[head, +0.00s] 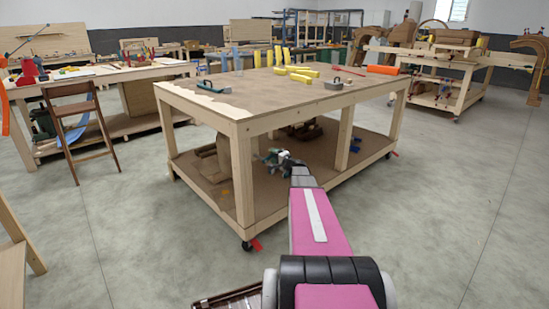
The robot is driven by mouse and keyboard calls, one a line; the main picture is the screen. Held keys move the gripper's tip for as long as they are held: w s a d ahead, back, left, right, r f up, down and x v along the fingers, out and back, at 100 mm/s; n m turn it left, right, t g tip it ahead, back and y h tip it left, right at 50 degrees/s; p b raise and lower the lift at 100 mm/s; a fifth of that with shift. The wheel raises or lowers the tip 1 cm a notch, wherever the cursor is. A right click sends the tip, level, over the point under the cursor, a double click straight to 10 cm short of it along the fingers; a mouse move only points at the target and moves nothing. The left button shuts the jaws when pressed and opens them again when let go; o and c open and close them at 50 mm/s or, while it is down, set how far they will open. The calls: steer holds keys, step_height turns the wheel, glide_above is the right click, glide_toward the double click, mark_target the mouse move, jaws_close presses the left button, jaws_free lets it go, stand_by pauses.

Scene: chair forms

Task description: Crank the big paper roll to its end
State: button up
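I cannot make out a big paper roll or its crank anywhere in the head view. My pink arm reaches forward from the bottom of the picture. My gripper (271,158) is at its far end, in front of the near side of the wooden workbench (228,112), below the level of its top. The gripper is small and dark here, so whether its fingers are open or shut is unclear. No held object can be made out.
Yellow blocks (303,72), an orange cylinder (383,70) and small tools lie on the wheeled bench. A brown folding chair (75,110) stands left by another bench. A wheeled table (465,85) is at the back right. Grey floor is open at right.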

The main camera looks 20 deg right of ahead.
steer(key=shift+s, duration=0.1)
steer(key=v, duration=1)
steer(key=shift+s, duration=0.3)
steer(key=shift+d, duration=0.15)
steer(key=s+a+f+n+g+y, duration=0.1)
steer(key=s+a+f+n+g, duration=0.15)
steer(key=a, duration=0.45)
steer(key=s+a+f+n+g, duration=0.2)
steer(key=s+a+g, duration=0.15)
steer(key=a, duration=0.45)
steer(key=s+a+f+n+g+y, duration=0.1)
steer(key=s+a+f+n+g, duration=0.15)
steer(key=a, duration=0.45)
steer(key=s+a+f+n+g+h, duration=0.1)
steer(key=s+a+g+h, duration=0.3)
steer(key=s, duration=0.5)
steer(key=s+a+f+n+g+h, duration=0.2)
steer(key=s+a+n+g+h, duration=0.2)
steer(key=s, duration=0.4)
steer(key=shift+s+a+f+n, duration=0.15)
steer(key=shift+s+a+n, duration=0.15)
steer(key=shift+s, duration=0.1)
